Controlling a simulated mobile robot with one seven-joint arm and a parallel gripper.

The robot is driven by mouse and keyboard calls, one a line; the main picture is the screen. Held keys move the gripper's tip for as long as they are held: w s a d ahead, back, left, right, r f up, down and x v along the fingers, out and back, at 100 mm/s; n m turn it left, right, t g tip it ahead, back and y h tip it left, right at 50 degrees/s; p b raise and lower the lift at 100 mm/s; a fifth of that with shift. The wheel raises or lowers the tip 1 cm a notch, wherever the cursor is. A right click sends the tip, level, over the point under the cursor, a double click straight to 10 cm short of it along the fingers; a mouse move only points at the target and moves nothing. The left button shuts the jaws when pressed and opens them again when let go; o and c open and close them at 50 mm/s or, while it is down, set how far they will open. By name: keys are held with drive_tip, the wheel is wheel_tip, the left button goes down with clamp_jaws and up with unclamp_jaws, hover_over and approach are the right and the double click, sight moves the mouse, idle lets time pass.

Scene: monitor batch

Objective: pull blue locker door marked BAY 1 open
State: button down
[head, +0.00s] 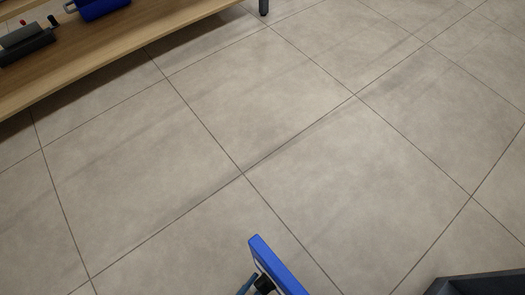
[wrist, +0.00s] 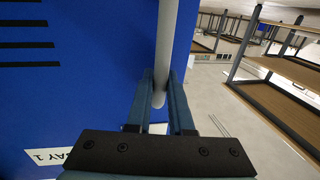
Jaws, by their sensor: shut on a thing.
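The blue locker door (wrist: 85,90) fills the left of the wrist view, with dark vent slots and a white label (wrist: 60,158) reading "AY 1", partly hidden by my gripper. A grey bar handle (wrist: 168,40) runs along the door near its edge. My gripper (wrist: 160,98) is shut on the handle, its fingers on either side of the bar. In the head view only a narrow blue strip of the door (head: 274,266) shows at the bottom, with a small dark part of my gripper (head: 262,284) beside it. The locker body cannot be made out.
A wooden shelf (head: 120,52) with a blue item (head: 100,8) and a dark item (head: 27,43) stands at the upper left of the head view. Wooden shelving (wrist: 285,85) also shows right in the wrist view. A dark edge (head: 480,284) is at lower right. The tiled floor between is clear.

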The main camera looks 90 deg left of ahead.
drive_tip(key=shift+s+d, duration=0.2)
drive_tip(key=c, duration=0.8)
unclamp_jaws()
drive_tip(key=v, duration=1.3)
